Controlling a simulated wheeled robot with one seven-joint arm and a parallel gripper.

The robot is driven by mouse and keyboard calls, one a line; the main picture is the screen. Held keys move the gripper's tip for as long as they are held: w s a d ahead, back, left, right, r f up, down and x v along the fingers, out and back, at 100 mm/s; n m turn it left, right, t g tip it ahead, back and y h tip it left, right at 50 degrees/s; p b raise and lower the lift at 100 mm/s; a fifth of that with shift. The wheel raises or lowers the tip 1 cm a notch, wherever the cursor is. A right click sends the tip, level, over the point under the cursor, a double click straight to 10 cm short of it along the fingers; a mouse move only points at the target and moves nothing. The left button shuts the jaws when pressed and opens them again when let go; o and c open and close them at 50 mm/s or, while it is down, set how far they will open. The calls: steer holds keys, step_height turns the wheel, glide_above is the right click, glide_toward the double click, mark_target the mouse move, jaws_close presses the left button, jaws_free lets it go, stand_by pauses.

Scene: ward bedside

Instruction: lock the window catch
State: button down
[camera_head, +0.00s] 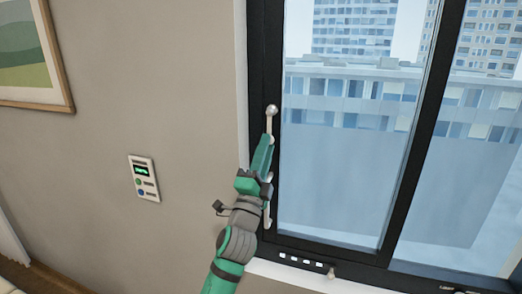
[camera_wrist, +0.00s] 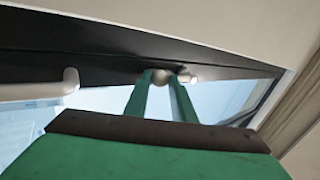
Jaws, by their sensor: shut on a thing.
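The fingers hide part of the lever.
A wall panel (camera_head: 144,178) and a framed picture (camera_head: 35,55) are on the left. A dark strip with pale squares (camera_head: 300,261) runs along the lower frame.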

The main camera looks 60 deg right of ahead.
steer(key=shift+r, duration=0.25)
steer(key=c, duration=1.5)
jaws_free()
steer(key=shift+f, duration=0.15)
steer(key=shift+f, duration=0.1)
steer(key=v, duration=1)
steer(key=shift+a+f, duration=0.1)
steer(key=shift+a, duration=0.2)
steer(key=shift+s, duration=0.1)
